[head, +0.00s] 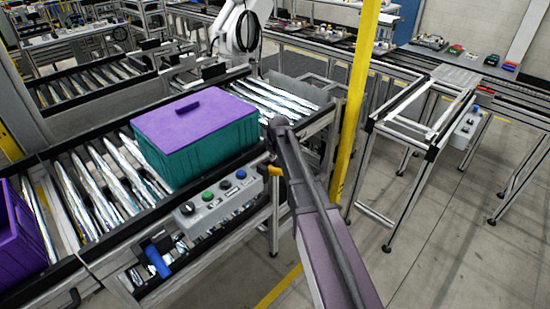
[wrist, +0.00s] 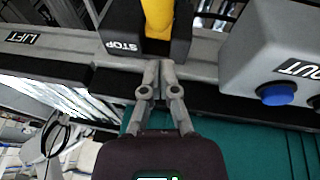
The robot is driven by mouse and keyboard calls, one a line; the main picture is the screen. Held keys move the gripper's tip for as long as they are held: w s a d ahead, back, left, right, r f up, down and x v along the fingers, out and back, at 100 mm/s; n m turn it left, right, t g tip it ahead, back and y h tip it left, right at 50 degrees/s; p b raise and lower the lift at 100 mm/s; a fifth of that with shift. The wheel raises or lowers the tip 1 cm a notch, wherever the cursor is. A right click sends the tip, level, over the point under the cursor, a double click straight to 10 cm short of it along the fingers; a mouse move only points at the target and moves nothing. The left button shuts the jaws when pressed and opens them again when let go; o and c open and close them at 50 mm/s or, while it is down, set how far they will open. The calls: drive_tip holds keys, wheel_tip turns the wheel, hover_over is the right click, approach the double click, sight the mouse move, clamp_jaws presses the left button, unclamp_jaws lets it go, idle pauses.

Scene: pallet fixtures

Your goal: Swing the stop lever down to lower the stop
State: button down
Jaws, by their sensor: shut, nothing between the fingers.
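The yellow stop lever (wrist: 158,14) rises out of a black block marked STOP (wrist: 122,46) at the top of the wrist view. Its far end is cut off by the picture edge. In the head view only a short yellow piece of the lever (head: 275,171) shows beside my arm, right of the button box; the rest is hidden. My gripper (wrist: 160,64) is shut and empty, its fingertips at the block's lower edge in the wrist view, just below the lever's base. I cannot tell whether they touch it.
A teal crate with a purple lid (head: 200,122) sits on the rollers. A grey button box (head: 215,203) is beside the lever; it also shows in the wrist view (wrist: 270,60). A blue lever (head: 157,260) stands further left. A yellow post (head: 356,100) rises right of my arm.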

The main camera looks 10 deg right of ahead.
sight(276, 169)
drive_tip(key=shift+s+d+f+b, duration=0.15)
drive_tip(key=shift+d+f+b, duration=0.1)
drive_tip(key=shift+f+b, duration=0.3)
drive_tip(key=shift+s+d+f+b, duration=0.15)
drive_tip(key=shift+d+f+b, duration=0.15)
drive_tip(key=shift+f+b, duration=0.25)
drive_tip(key=shift+s+d+f+b, duration=0.15)
drive_tip(key=shift+d+f+b, duration=0.2)
drive_tip(key=shift+f, duration=0.35)
drive_tip(key=shift+d, duration=0.4)
drive_tip(key=shift+a, duration=0.45)
